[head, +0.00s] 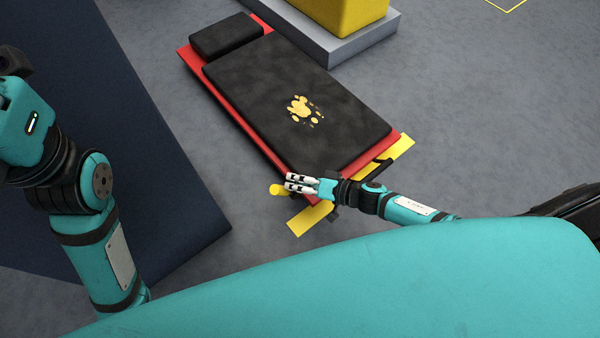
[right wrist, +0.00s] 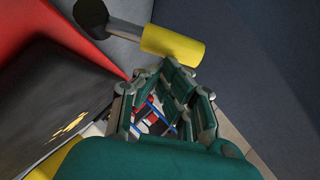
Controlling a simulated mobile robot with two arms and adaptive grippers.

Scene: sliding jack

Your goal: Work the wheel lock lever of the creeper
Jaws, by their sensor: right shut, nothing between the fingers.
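The creeper is a red board (head: 245,130) with a black pad (head: 330,100) and a black headrest, lying low on the grey floor. Its lever has a yellow grip (head: 276,190), just left of my right gripper (head: 288,183) at the creeper's near end. The right gripper is shut and empty. My left arm (head: 100,240) shows at the left, but its fingers are out of the picture.
A yellow block on a grey plinth (head: 340,45) stands behind the creeper. A large dark blue surface (head: 110,120) lies to its left. Yellow strips (head: 310,217) show at the creeper's near end. Grey floor is open on the right.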

